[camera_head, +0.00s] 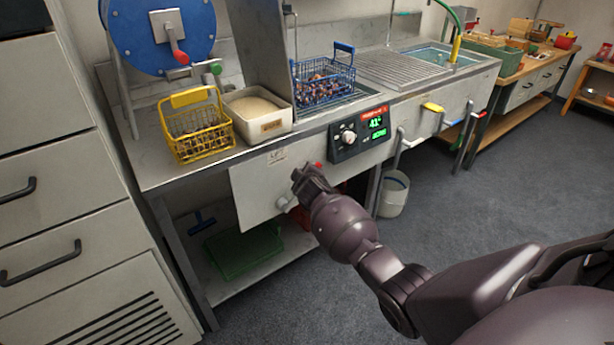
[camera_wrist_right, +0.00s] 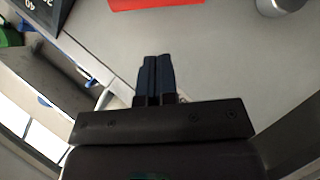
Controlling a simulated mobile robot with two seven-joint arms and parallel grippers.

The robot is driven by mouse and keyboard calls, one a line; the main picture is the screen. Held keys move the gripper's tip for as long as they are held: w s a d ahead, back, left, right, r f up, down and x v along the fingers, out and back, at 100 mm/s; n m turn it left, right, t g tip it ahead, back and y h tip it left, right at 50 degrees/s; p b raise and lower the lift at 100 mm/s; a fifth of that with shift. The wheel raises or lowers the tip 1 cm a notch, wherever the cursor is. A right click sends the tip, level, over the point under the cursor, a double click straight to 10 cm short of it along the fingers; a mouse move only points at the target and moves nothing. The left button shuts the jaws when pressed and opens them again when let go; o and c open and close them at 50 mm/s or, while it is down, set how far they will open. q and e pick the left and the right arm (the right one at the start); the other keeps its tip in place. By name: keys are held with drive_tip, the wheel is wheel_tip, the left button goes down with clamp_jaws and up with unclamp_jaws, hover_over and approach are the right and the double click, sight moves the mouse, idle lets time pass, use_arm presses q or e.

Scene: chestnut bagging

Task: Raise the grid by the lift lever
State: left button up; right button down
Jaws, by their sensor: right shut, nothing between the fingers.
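My right gripper (camera_head: 308,178) is in front of the pale front panel of the steel counter, beside a small red-tipped part (camera_head: 318,165) and above a pale knob (camera_head: 283,203). In the right wrist view its dark fingers (camera_wrist_right: 155,78) are shut together and empty. A red part (camera_wrist_right: 155,3) shows at the top edge there, apart from the fingers, and a round metal end (camera_wrist_right: 281,5) at top right. I cannot tell which part is the lift lever. A blue wire basket (camera_head: 345,85) full of chestnuts sits at the counter basin; any grid under it is hidden. My left gripper is not in view.
A control box (camera_head: 357,136) with a dial and green display is on the panel. A yellow basket (camera_head: 205,140) and a sand-coloured tray (camera_head: 258,122) stand on the counter. A white bucket (camera_head: 393,195) is below.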

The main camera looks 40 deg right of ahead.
use_arm(q)
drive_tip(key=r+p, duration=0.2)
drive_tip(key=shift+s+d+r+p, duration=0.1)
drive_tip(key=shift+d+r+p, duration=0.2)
drive_tip(key=shift+p, duration=0.1)
use_arm(e)
drive_tip(key=v, duration=0.8)
drive_tip(key=shift+s+r, duration=0.25)
drive_tip(key=shift+s, duration=0.1)
drive_tip(key=shift+d, duration=0.1)
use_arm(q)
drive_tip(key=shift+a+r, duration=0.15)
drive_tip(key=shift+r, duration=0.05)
